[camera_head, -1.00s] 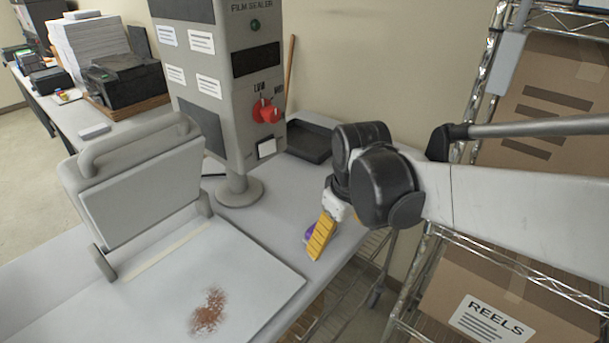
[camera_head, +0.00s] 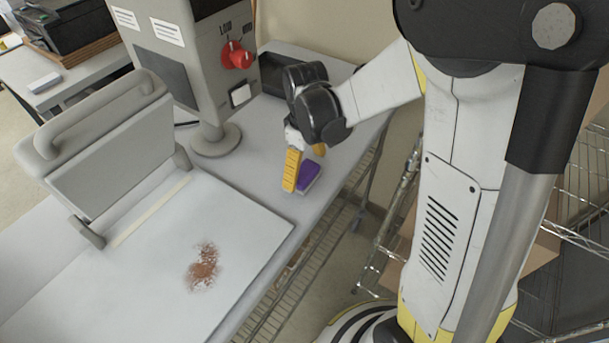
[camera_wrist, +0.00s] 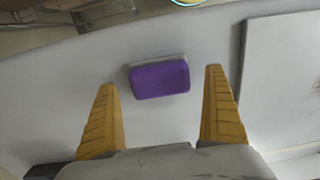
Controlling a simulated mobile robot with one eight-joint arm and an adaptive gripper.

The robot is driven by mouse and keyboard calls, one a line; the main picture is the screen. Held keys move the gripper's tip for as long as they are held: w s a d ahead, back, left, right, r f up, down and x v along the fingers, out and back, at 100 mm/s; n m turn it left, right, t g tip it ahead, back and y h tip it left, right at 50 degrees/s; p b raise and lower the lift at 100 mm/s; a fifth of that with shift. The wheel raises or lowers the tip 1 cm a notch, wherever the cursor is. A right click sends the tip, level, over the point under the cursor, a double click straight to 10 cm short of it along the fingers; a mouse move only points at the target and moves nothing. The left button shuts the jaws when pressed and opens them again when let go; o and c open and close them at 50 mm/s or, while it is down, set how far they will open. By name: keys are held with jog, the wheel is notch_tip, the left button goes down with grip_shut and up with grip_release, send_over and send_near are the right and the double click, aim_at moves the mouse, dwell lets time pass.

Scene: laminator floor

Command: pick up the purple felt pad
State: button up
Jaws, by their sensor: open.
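The purple felt pad (camera_head: 308,174) lies on the grey table near its right edge. It has a pale layer along one side. In the wrist view the purple felt pad (camera_wrist: 160,80) lies flat, ahead of the fingertips and between their lines. My gripper (camera_head: 304,168) is over the table beside the pad, and one yellow finger covers part of the pad's left side. In the wrist view my gripper (camera_wrist: 162,78) is open, with its two yellow fingers wide apart and nothing held between them.
The film sealer (camera_head: 205,70) stands behind on a round foot. A white plate (camera_head: 130,265) with a reddish-brown stain (camera_head: 203,267) lies at left, below a raised grey lid (camera_head: 130,150). A dark tray (camera_head: 290,70) is at the back. Wire shelving (camera_head: 580,200) stands at right.

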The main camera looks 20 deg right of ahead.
notch_tip(320, 180, down, 3)
jog(key=shift+w+r, duration=0.1)
jog(key=shift+r, duration=0.1)
jog(key=c, duration=1.2)
jog(key=shift+c, duration=0.2)
jog(key=shift+r, duration=0.1)
